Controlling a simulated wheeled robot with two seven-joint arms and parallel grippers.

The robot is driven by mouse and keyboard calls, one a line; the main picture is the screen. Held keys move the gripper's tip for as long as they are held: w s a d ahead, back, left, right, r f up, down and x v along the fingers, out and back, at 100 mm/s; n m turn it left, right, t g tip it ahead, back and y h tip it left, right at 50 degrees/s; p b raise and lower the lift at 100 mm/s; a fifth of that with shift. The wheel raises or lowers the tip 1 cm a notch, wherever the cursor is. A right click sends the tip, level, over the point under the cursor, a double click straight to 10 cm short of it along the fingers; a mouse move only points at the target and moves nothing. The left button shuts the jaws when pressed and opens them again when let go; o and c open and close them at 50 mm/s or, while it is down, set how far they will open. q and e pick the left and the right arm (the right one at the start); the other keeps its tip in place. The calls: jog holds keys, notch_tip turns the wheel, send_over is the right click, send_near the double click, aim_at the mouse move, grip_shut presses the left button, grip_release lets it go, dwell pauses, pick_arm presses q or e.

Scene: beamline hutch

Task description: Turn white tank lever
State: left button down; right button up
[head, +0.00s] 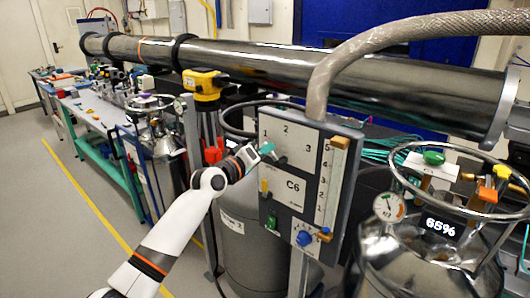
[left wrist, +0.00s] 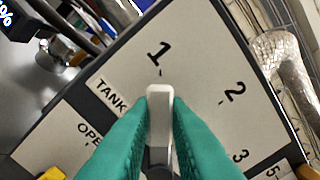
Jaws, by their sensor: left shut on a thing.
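The white tank lever (left wrist: 159,104) is between the teal fingers of my left gripper in the left wrist view, on a light panel labelled TANK with marks 1, 2 and 3. Its visible end lies just below the mark 1. In the head view, my left gripper (head: 279,160) reaches the upper left of the C6 panel (head: 296,205), and the lever is mostly hidden there. My left gripper (left wrist: 160,110) is shut on the lever. My right gripper does not show.
The panel also carries a yellow lever (head: 265,187), a green switch (head: 272,221), a blue knob (head: 304,238) and an orange-tipped lever (head: 325,234). A grey hose (head: 317,90) rises behind it. A metal dewar (head: 430,265) with a ring stands at the right.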

pick_arm(q)
jog(key=shift+f, duration=0.15)
jog(key=c, duration=1.4)
grip_release()
jog(key=b+v, duration=0.2)
jog(key=v, duration=1)
